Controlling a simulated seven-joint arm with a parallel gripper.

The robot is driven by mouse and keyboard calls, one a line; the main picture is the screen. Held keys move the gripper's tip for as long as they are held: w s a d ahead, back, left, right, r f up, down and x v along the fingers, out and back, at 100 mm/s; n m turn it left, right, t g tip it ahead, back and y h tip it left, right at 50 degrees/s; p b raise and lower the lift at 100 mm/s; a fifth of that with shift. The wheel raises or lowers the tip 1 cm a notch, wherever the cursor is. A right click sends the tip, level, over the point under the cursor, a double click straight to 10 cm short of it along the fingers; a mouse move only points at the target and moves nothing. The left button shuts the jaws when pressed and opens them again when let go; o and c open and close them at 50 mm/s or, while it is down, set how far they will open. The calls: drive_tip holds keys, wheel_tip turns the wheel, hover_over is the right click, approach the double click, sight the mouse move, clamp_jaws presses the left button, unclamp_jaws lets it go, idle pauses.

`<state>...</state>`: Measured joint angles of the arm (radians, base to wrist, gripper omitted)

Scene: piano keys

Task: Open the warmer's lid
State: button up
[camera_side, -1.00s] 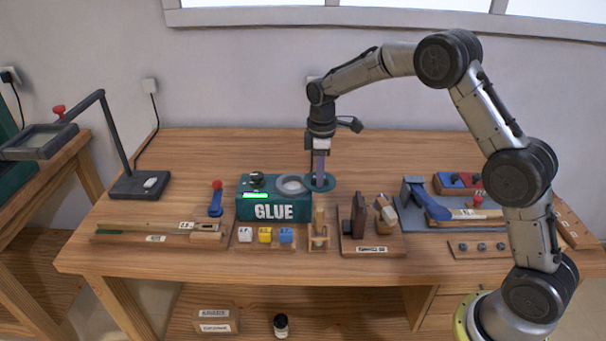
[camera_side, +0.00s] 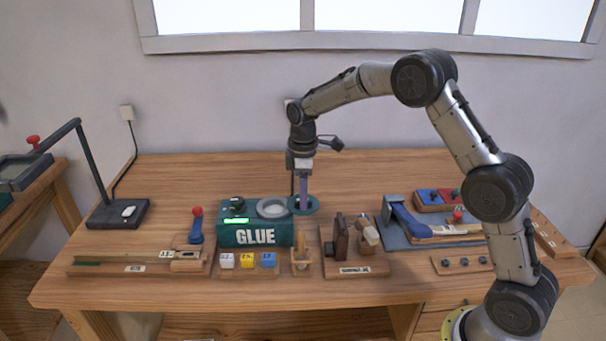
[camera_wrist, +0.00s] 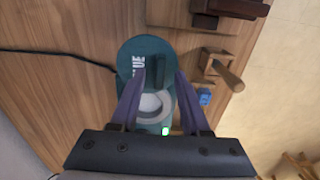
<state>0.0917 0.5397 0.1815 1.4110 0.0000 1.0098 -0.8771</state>
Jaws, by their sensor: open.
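The glue warmer (camera_side: 256,236) is a green box marked GLUE near the middle of the bench. Its round pale-rimmed opening (camera_side: 273,208) is largely uncovered. The round teal lid (camera_side: 314,208) sits off to the right of the opening; it also shows in the wrist view (camera_wrist: 128,58), with a dark raised handle (camera_wrist: 156,72). My gripper (camera_side: 303,203) points down over the lid. In the wrist view my gripper (camera_wrist: 160,80) has its two purple fingers apart, one on each side of the handle. Whether either finger touches the handle I cannot tell.
A green light (camera_side: 237,220) glows on the warmer. White, yellow and blue cubes (camera_side: 248,261) and a small wooden stand (camera_side: 301,258) are in front. A wooden clamp board (camera_side: 355,266) is to the right. The bench behind the warmer is clear.

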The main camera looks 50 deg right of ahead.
wheel_tip(320, 180, up, 13)
idle(0.3)
drive_tip(key=s+a+r+t, duration=0.3)
drive_tip(key=s+r, duration=1)
drive_tip(key=s, duration=0.3)
drive_tip(key=s+a+f+m+t, duration=0.1)
drive_tip(key=s+f+m+t, duration=0.2)
drive_tip(key=s, duration=0.9)
drive_tip(key=s+f+m, duration=0.5)
drive_tip(key=f+m, duration=0.1)
drive_tip(key=f, duration=0.2)
drive_tip(key=shift+s+a+f, duration=0.15)
drive_tip(key=shift+a+f, duration=0.15)
